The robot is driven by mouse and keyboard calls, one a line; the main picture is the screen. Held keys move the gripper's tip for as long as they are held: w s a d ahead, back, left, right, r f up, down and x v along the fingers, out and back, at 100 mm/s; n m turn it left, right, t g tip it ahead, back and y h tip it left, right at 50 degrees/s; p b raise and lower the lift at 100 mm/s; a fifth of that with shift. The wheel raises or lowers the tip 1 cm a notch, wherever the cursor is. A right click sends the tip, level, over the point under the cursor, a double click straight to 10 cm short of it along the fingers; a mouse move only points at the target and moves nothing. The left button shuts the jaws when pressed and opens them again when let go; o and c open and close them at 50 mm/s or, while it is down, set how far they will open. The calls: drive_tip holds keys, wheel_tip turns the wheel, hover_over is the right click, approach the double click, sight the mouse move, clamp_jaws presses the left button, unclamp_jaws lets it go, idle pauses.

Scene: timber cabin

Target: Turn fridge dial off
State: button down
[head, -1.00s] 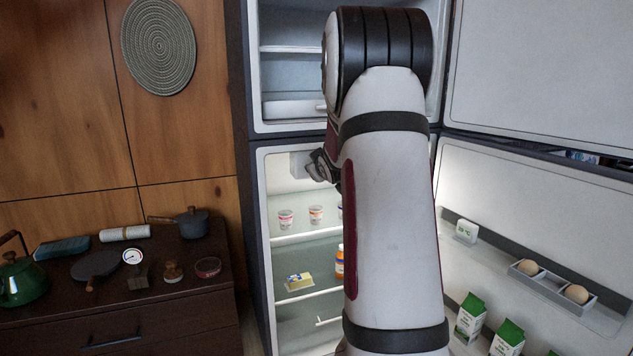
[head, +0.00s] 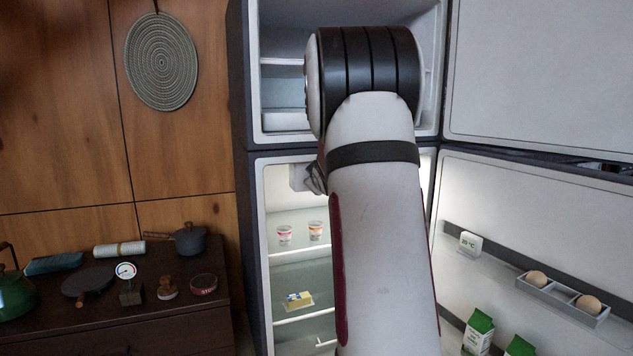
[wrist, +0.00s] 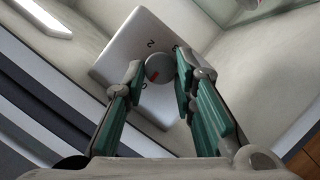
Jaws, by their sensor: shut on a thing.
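The fridge (head: 248,185) stands open, and its lit lower compartment shows beside my arm. A pale control box (wrist: 122,48) sits high inside it; in the head view the box (head: 298,176) shows left of my arm. In the wrist view a round grey dial (wrist: 159,68) with a red mark sits on the box, near a printed "2". My gripper (wrist: 161,72) is shut on the dial, one finger on each side. In the head view only a small part of my gripper (head: 316,180) shows, and the dial is hidden there.
The lower fridge door (head: 540,205) stands open at right, holding an egg tray (head: 563,297) and milk cartons (head: 479,333). Yoghurt cups (head: 285,234) and butter (head: 299,299) stand on the shelves. A dark cabinet (head: 190,320) with cookware is at left.

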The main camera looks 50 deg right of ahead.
drive_tip(key=c, duration=1.3)
unclamp_jaws()
drive_tip(key=shift+d+f, duration=0.1)
drive_tip(key=v, duration=1.2)
